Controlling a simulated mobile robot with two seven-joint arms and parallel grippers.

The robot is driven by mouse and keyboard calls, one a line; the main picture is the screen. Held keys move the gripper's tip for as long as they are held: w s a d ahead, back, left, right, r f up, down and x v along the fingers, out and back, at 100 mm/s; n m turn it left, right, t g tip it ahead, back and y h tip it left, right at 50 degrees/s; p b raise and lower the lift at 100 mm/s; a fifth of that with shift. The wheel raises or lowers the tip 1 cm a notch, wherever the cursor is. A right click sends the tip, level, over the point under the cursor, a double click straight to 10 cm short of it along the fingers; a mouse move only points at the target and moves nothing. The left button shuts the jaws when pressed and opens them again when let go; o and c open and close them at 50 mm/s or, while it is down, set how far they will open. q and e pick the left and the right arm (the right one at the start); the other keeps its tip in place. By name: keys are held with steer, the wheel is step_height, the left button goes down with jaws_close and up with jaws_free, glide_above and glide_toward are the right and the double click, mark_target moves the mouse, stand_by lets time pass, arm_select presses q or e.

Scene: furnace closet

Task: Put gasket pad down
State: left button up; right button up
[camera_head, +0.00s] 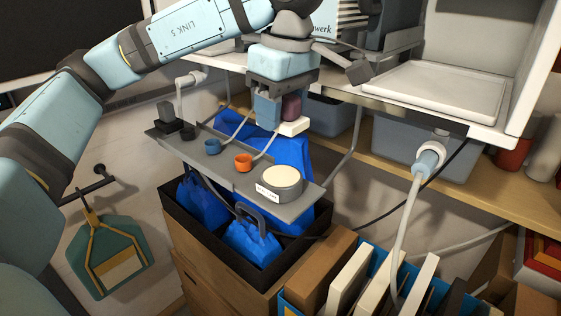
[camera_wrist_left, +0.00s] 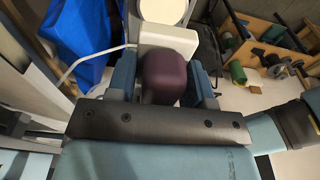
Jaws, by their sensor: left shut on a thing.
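My left gripper (camera_head: 279,112) points down over the grey shelf (camera_head: 218,166), shut on a maroon block with a white block at its lower end, which I take to be the gasket pad (camera_head: 293,127). In the left wrist view the maroon part of the pad (camera_wrist_left: 164,78) sits between the blue fingers, with the white part beyond it. A round grey drum with a cream top and a white label (camera_head: 283,181) stands at the shelf's right end. I cannot tell whether the white part touches the shelf. My right gripper is not in view.
Below are blue bags (camera_head: 251,241) in a black tray. A white tray (camera_head: 437,94) is at upper right. A hose (camera_head: 410,235) hangs at right.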

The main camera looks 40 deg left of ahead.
arm_select(q)
glide_above(279, 174)
step_height(279, 174, down, 5)
steer(key=shift+d+f, duration=0.1)
steer(key=shift+f, duration=0.1)
step_height(279, 174, down, 4)
steer(key=shift+r+p, duration=0.25)
steer(key=shift+p, duration=0.05)
steer(key=shift+f+b, duration=0.2)
steer(key=shift+b, duration=0.15)
steer(key=o, duration=1)
steer(key=shift+r, duration=0.1)
